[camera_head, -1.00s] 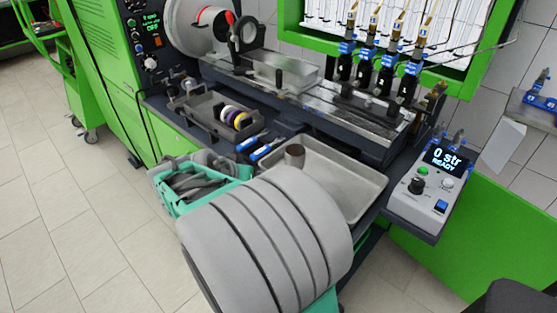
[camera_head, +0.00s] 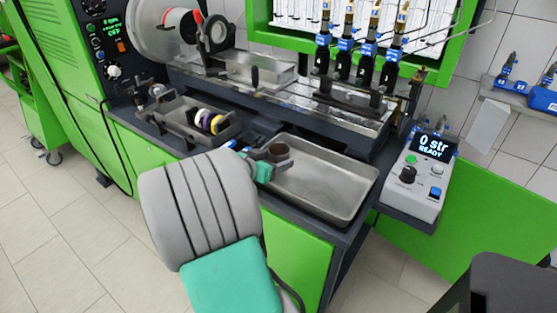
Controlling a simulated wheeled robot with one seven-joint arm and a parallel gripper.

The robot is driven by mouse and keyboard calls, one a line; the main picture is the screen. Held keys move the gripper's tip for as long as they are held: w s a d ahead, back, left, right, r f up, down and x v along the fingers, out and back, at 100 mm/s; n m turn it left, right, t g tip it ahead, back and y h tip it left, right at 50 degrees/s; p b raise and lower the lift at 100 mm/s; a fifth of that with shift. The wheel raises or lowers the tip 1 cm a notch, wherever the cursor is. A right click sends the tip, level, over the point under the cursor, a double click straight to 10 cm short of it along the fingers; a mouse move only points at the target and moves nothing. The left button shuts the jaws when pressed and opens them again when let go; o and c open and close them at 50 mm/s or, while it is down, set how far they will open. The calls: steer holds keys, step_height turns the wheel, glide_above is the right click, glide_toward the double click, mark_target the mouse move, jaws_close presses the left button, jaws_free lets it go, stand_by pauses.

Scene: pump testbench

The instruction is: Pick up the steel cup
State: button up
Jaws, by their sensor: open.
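The steel cup (camera_head: 279,151) is a small dark-grey cylinder with an open top. It stands upright at the left end of the shallow metal tray (camera_head: 345,197). My gripper (camera_head: 270,158) is close against the cup's left side, with its teal and grey parts showing left of the cup. The jaws are open. The cup's lower part is partly hidden by the gripper, and I cannot tell whether the fingers touch it or are on both sides of it. My grey arm covers the area in front of the tray's left end.
Left of the cup is a dark bin (camera_head: 188,122) with yellow, purple and white rings. A control box (camera_head: 412,178) reading "0 str READY" stands right of the tray. Several injectors (camera_head: 360,58) stand behind. The tray's middle and right are clear.

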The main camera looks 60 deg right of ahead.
steer(key=x, duration=0.3)
steer(key=shift+c, duration=0.4)
steer(key=c, duration=1.2)
steer(key=shift+o, duration=0.2)
steer(key=shift+r, duration=0.1)
steer(key=shift+r, duration=0.75)
steer(key=w+a+r, duration=0.3)
steer(key=a+r, duration=0.1)
steer(key=r, duration=0.3)
steer(key=w+a+r, duration=0.1)
steer(key=a, duration=0.1)
steer(key=w+a+r, duration=0.2)
steer(key=a, duration=0.1)
steer(key=shift+w+a, duration=0.3)
steer(key=shift+w+a+r, duration=0.3)
steer(key=shift+a+r, duration=0.05)
steer(key=shift+a, duration=0.15)
steer(key=shift+w+a+r, duration=0.3)
steer(key=shift+w+a, duration=0.05)
steer(key=shift+a, duration=0.15)
